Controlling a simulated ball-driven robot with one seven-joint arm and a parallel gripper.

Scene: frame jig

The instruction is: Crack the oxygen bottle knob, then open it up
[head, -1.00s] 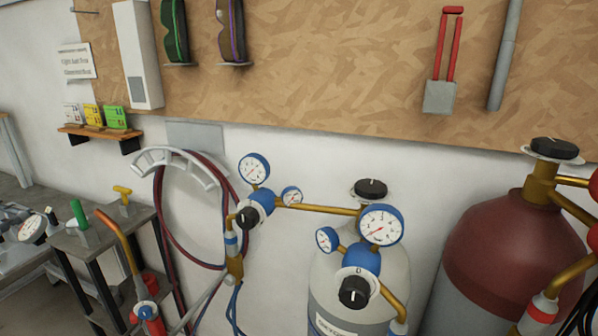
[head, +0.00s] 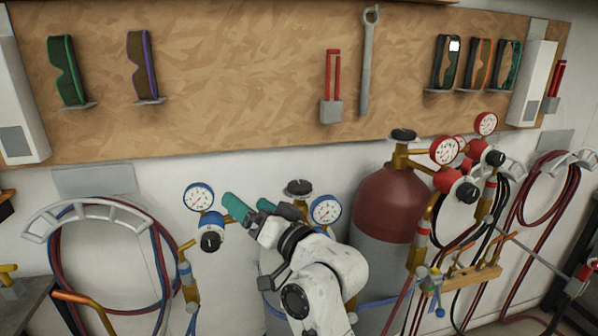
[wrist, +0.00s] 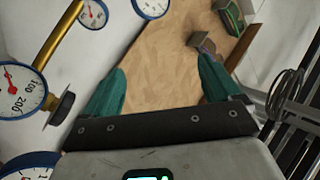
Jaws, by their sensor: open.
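The oxygen bottle's black knob (head: 299,187) sits on top of a pale cylinder, in the middle of the head view. My arm hides most of that cylinder. My gripper (head: 247,203) has teal fingers, spread apart and empty, just left of the knob in the head view. In the wrist view the gap between the fingers (wrist: 160,75) shows only wall and board behind. A black knob (wrist: 62,108) is left of the fingers there, beside a gauge; I cannot tell whether it is the bottle's knob. Blue gauges (head: 199,196) and (head: 325,210) stand on both sides.
A dark red cylinder (head: 390,205) with its own black knob and red gauges stands to the right. A hose rack (head: 90,212) hangs at left. A torch rack (head: 470,277) is at lower right. Tools hang on the board (head: 240,80) behind.

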